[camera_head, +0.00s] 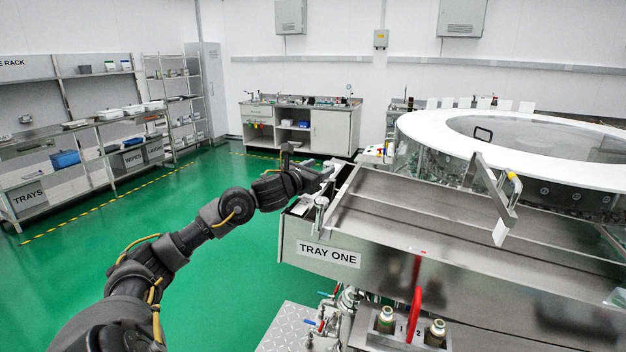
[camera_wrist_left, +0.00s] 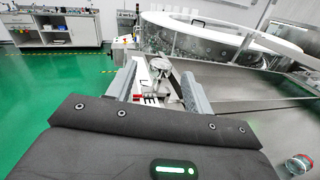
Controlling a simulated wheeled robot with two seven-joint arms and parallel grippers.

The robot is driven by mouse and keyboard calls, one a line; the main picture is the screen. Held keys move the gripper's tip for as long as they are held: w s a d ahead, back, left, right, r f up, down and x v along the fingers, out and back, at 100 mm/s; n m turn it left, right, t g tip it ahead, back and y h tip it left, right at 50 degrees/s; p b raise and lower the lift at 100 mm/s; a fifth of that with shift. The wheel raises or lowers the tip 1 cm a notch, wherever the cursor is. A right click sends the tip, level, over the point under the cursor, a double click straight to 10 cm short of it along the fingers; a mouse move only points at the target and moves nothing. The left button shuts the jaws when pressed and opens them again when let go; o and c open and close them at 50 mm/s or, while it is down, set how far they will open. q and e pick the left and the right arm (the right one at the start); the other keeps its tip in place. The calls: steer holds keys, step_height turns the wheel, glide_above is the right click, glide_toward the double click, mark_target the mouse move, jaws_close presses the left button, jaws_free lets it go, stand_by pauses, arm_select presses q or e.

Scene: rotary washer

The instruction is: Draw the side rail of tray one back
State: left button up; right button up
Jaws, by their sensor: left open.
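Tray one (camera_head: 291,250) is a wide steel tray with a "TRAY ONE" label on its front, in front of the round washer. Its left side edge, with a small upright metal fitting (camera_head: 321,212), runs back toward my left gripper; I cannot tell exactly which part is the side rail. My left gripper (camera_head: 322,176) is at the far left end of this edge. In the left wrist view its two grey fingers (camera_wrist_left: 158,88) are apart, with a metal fitting (camera_wrist_left: 160,66) and small red marks beyond and between them. Contact cannot be judged. My right gripper is out of view.
The washer (camera_head: 440,130), with a white ring top, stands behind the tray. A metal bar with a yellow-marked handle (camera_head: 492,192) crosses above the tray's right part. A red handle (camera_head: 414,314) and valves are at the front. Green floor (camera_head: 200,210) is clear at left.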

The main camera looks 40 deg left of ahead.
arm_select(q)
steer(key=shift+s+d+b, duration=0.15)
steer(key=shift+s+b, duration=0.05)
steer(key=shift+s, duration=0.55)
steer(key=shift+s+d+b, duration=0.15)
steer(key=shift+s+b, duration=0.05)
steer(key=shift+s, duration=0.55)
